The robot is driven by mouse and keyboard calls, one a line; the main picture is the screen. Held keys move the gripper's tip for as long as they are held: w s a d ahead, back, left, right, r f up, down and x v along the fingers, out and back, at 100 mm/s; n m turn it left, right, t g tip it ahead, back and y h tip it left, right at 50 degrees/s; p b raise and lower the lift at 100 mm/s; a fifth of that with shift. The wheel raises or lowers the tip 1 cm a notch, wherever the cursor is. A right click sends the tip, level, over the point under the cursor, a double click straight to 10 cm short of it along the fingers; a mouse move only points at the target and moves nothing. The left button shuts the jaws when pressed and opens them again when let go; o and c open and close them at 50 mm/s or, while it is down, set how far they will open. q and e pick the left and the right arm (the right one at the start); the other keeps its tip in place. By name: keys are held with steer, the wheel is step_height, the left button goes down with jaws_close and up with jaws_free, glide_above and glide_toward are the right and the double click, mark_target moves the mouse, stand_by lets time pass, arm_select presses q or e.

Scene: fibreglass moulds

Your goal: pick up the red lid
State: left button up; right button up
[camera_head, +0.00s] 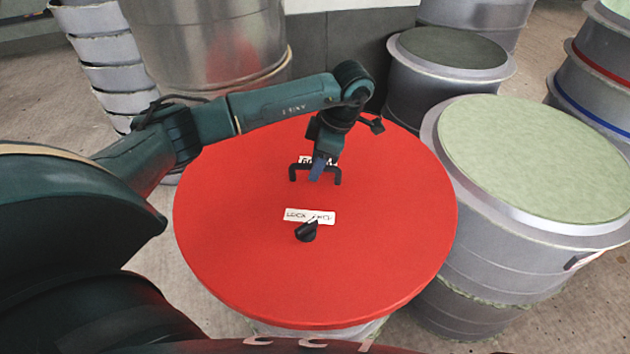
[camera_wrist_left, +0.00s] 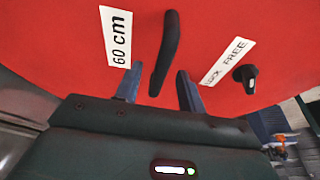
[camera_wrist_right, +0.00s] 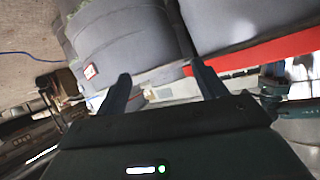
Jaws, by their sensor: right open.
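The round red lid (camera_head: 390,235) lies flat on a drum-like mould. It has a black bar handle (camera_head: 338,177), a black knob (camera_head: 306,232) and white labels, one reading "60 cm" (camera_wrist_left: 117,36), one "LOCK FREE" (camera_wrist_left: 227,60). My left gripper (camera_head: 318,170) points down at the handle. In the left wrist view its blue fingers (camera_wrist_left: 160,88) are apart, one on each side of the handle (camera_wrist_left: 168,45), with visible gaps. My right gripper (camera_wrist_right: 162,88) is open and empty; the lid's red edge (camera_wrist_right: 275,52) shows beyond it.
A grey mould with a pale green top (camera_head: 535,155) stands close at the lid's right. A dark-topped drum (camera_head: 452,47) is behind it. A large metal cylinder (camera_head: 205,45) and a ribbed stack (camera_head: 105,50) stand behind the left arm.

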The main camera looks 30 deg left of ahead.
arm_select(q)
steer(key=shift+x, duration=1.1)
jaws_close()
stand_by(0.5)
steer(key=shift+w+r, duration=0.1)
steer(key=shift+r, duration=0.05)
